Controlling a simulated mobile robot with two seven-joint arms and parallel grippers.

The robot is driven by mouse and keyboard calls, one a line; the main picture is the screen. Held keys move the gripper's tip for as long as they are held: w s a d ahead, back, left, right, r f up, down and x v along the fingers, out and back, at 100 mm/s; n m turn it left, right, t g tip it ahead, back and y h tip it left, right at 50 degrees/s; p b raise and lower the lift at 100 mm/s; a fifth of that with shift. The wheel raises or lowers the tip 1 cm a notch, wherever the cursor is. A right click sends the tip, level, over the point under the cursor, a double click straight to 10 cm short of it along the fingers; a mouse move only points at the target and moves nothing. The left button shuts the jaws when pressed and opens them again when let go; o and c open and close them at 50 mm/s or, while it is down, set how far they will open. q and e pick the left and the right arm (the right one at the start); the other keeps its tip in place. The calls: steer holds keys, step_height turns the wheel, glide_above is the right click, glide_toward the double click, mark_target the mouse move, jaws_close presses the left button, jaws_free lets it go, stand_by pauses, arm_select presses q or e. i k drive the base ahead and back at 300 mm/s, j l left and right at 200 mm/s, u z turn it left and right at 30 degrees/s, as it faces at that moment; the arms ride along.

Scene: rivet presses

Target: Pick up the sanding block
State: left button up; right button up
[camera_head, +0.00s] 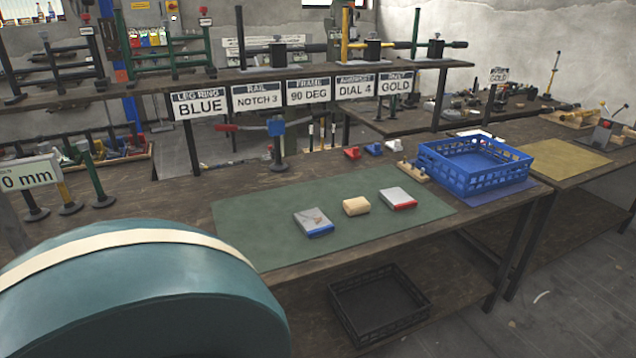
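A small tan block (356,206) lies on the green mat (262,232) on the workbench; it looks like the sanding block. To its left lies a grey flat box with a blue edge (314,222). To its right lies a grey flat box with a red edge (398,199). The three are apart from each other, with bare mat between them. Neither of my grippers is in view.
A blue crate (475,165) stands right of the mat. Behind the mat are a small red piece (352,153), a blue-handled press (277,140) and a raised shelf with signs (311,92). A black crate (379,304) is below. The mat's front is clear.

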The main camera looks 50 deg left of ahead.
mark_target(358, 205)
steer(key=u, duration=1.5)
